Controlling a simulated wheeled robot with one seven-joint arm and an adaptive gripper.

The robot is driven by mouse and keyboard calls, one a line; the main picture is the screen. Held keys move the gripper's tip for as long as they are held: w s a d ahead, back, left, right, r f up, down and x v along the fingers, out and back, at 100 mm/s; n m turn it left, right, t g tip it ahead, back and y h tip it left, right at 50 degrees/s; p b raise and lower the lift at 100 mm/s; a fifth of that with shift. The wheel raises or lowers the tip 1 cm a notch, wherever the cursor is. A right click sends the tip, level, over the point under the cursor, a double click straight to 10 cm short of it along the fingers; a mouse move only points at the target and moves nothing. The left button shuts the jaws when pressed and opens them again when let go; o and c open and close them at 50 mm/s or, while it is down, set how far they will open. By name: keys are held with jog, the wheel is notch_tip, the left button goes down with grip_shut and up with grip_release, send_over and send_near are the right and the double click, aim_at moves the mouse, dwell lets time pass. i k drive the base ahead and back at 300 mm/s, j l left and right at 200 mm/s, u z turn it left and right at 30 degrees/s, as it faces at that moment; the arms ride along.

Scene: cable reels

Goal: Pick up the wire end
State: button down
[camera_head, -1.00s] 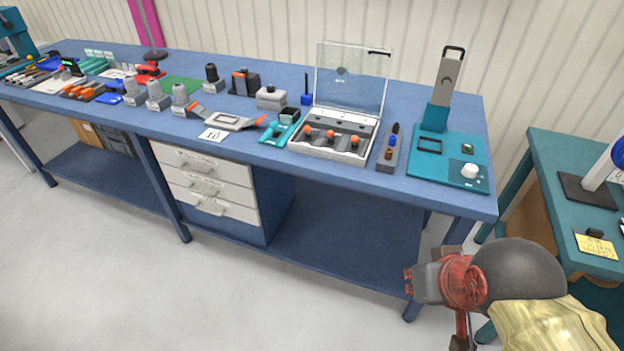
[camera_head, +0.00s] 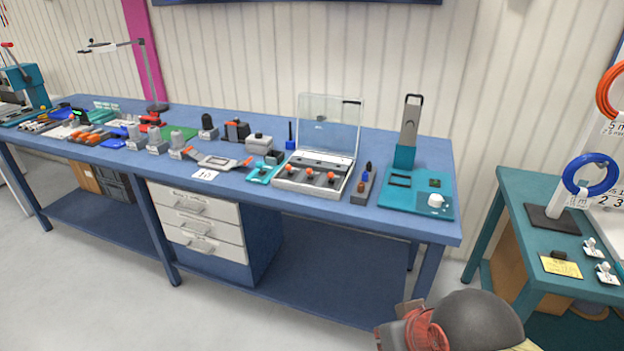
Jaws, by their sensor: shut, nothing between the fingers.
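A blue coil of cable (camera_head: 567,177) hangs on a white stand at the right, above the teal side table (camera_head: 515,190). An orange coil of cable (camera_head: 603,100) hangs higher at the right edge and is partly cut off. No loose wire end can be made out on either coil. My gripper (camera_head: 399,330), grey and red, is low at the bottom edge, partly cut off. It appears shut and empty, in front of the blue bench and well to the left of and below the coils.
The long blue bench (camera_head: 330,214) carries an open clear-lidded case (camera_head: 329,125), a teal device (camera_head: 417,200) and several tools. White drawers (camera_head: 196,203) are under it. A yellow note (camera_head: 561,266) and small white fittings lie on the side table. Grey floor is clear at the front left.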

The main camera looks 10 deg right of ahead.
aim_at(361, 185)
jog(key=i+l, duration=0.1)
jog(key=i, duration=0.35)
jog(key=i+l+u, duration=0.1)
jog(key=i, duration=0.4)
jog(key=i+l, duration=0.1)
jog(key=i, duration=0.35)
